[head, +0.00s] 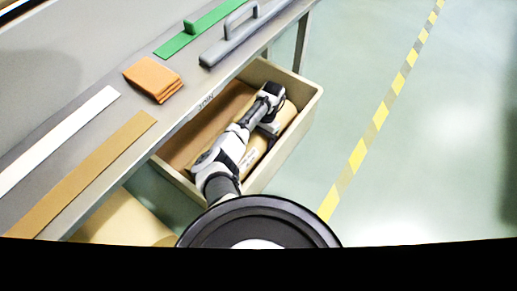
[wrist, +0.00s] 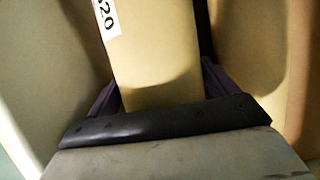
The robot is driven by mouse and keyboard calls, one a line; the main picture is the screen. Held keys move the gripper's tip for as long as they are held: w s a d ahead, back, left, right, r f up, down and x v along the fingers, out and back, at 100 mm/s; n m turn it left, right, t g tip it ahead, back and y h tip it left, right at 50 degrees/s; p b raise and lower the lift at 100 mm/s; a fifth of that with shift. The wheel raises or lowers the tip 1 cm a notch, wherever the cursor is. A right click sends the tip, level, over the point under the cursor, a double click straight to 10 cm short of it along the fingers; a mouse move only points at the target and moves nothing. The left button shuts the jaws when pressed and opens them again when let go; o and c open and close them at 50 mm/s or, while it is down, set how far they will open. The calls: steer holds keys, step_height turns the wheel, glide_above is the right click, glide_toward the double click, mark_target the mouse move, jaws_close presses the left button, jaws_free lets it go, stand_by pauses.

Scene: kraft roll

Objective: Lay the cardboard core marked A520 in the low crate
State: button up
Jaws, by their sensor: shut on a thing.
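The cardboard core (wrist: 155,50) is a tan tube with a white label, on which "20" can be read in the wrist view. In the head view the core (head: 287,113) lies lengthwise inside the low crate (head: 313,98), along its right side, partly hidden by my arm. My gripper (wrist: 158,95) is shut on the core, with a dark finger on each side of it. In the head view my gripper (head: 270,128) is down inside the crate. Whether the core touches the crate floor cannot be told.
A grey bench (head: 60,75) stands over the crate's left side. On it lie an orange folded cloth (head: 153,79), a green tool (head: 200,30), a grey tool (head: 240,38) and flat strips. Open floor with a yellow striped line (head: 357,155) lies to the right.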

steer(key=shift+w+f+b, duration=0.1)
steer(key=shift+f+b, duration=0.9)
steer(key=shift+f, duration=1.3)
steer(key=shift+f, duration=0.15)
steer(key=o, duration=1.4)
steer(key=shift+o, duration=0.2)
steer(key=p+v, duration=0.4)
steer(key=v, duration=0.8)
steer(key=shift+r, duration=0.2)
